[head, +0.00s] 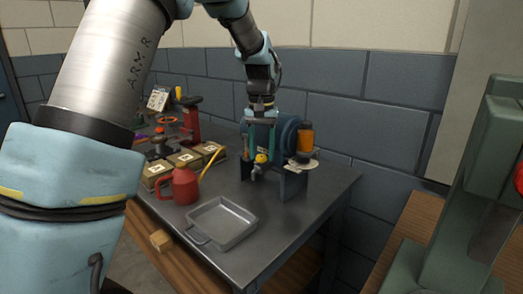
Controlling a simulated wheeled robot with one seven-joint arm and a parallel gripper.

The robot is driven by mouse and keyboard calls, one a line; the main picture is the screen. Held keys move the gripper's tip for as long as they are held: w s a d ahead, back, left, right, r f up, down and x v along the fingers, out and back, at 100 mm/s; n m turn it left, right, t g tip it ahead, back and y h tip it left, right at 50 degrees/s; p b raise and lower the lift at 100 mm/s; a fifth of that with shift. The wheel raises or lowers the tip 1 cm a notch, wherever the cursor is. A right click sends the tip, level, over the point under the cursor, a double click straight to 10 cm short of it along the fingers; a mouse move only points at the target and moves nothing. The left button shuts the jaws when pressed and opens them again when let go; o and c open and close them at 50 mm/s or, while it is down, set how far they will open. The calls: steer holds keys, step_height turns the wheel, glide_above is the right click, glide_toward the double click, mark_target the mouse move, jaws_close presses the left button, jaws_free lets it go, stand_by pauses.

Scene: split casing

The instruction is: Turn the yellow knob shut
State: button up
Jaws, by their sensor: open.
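The yellow knob (261,158) sits on the front of a blue cylindrical casing (287,133) that rests on dark supports on the metal table. A small spout or valve body shows just below the knob. My gripper (261,150) comes down from above with its teal fingers in front of the casing. The fingers are open, one to each side of the knob as seen here, with their tips close to its height. I cannot tell whether they touch it. Part of the casing is hidden behind my gripper.
A grey tray (221,222) lies in front. A red oil can (184,185) with a yellow spout, boxes (184,158) and a red stand (191,118) are left. Green machinery (470,200) stands right. The table's right front is clear.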

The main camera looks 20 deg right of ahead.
steer(key=shift+c, duration=0.2)
jaws_close()
steer(key=shift+m, duration=0.3)
steer(key=m+p, duration=0.1)
steer(key=m, duration=0.2)
steer(key=shift+r, duration=0.1)
steer(key=shift+m+p, duration=0.7)
steer(key=shift+m, duration=2)
steer(key=shift+o, duration=0.2)
jaws_free()
